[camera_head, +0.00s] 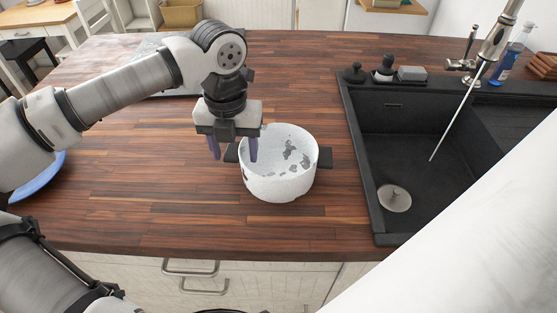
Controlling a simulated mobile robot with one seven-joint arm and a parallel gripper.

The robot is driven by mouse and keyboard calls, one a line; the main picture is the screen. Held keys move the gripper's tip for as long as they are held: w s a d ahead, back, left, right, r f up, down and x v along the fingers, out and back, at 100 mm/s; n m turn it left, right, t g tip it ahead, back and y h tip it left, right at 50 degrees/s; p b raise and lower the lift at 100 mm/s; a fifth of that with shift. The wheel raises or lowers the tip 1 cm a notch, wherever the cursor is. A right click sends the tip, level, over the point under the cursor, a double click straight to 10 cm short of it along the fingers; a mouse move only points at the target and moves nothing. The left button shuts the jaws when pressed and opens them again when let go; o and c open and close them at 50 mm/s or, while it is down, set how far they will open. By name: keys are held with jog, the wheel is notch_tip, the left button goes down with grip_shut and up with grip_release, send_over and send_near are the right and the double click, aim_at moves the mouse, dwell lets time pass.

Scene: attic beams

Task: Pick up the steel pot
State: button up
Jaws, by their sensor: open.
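The steel pot (279,186) stands upright on the wooden counter, left of the sink. It looks whitish with grey patches inside, and has a dark handle on its left and right sides. My gripper (233,150) points down at the pot's left side, with its purple fingers apart. One finger overlaps the pot's left rim in the picture, and the other is left of the left handle. I cannot tell whether the fingers touch the pot. The gripper partly hides the left handle.
A black sink (405,150) with a faucet (487,50) is to the right. Small black items and a sponge (411,73) stand behind it, with a blue bottle (509,58). A blue plate (38,180) lies at the left. The counter (160,215) in front is clear.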

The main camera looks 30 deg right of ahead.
jog(key=shift+f, duration=1.4)
jog(key=shift+a, duration=0.1)
grip_shut()
